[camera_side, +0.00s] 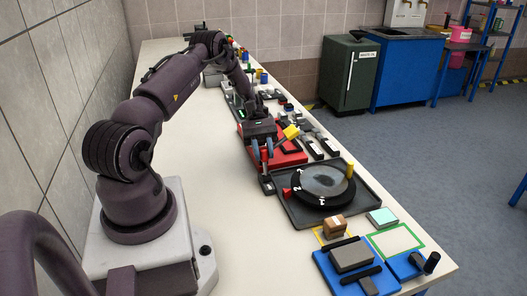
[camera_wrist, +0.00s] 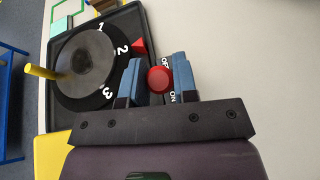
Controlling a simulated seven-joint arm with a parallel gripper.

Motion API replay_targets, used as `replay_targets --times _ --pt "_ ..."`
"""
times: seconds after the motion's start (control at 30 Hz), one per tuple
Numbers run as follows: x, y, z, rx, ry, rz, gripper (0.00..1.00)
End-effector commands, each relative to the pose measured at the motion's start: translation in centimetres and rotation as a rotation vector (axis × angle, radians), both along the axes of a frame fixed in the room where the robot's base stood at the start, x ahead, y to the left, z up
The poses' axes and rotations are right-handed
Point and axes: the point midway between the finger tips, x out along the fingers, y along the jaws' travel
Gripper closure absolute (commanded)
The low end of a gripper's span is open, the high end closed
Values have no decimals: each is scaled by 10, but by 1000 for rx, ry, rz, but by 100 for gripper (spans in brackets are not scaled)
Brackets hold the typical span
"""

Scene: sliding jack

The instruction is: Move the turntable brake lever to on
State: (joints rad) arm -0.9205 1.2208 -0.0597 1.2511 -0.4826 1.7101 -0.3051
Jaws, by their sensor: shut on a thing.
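The turntable brake lever has a round red knob (camera_wrist: 159,80), seen from above between my blue fingers in the wrist view. My gripper (camera_wrist: 156,84) is shut on this knob. White OFF and ON labels (camera_wrist: 173,97) show on a dark plate beside the knob, partly covered by a finger. The knob appears between the two labels; the lever's exact setting is hard to tell. In the side view my gripper (camera_side: 262,155) points down over the lever's dark base (camera_side: 267,185). The round turntable (camera_side: 323,184) stands beside it.
The turntable carries a yellow peg (camera_side: 350,170), numbers and a red pointer (camera_wrist: 139,45) at its edge, on a black tray (camera_side: 371,195). A red fixture (camera_side: 290,158) with a yellow part stands behind my gripper. Blue fixtures (camera_side: 333,281) stand in front; the table's left side is clear.

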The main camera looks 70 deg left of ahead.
Motion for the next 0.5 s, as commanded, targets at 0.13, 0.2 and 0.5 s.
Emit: replay_targets --times 0.13,0.2,0.5 --pt "1 1 0 5 -4 3 50" --pt "1 1 0 4 -4 2 48" --pt "1 5 1 4 -3 3 48"
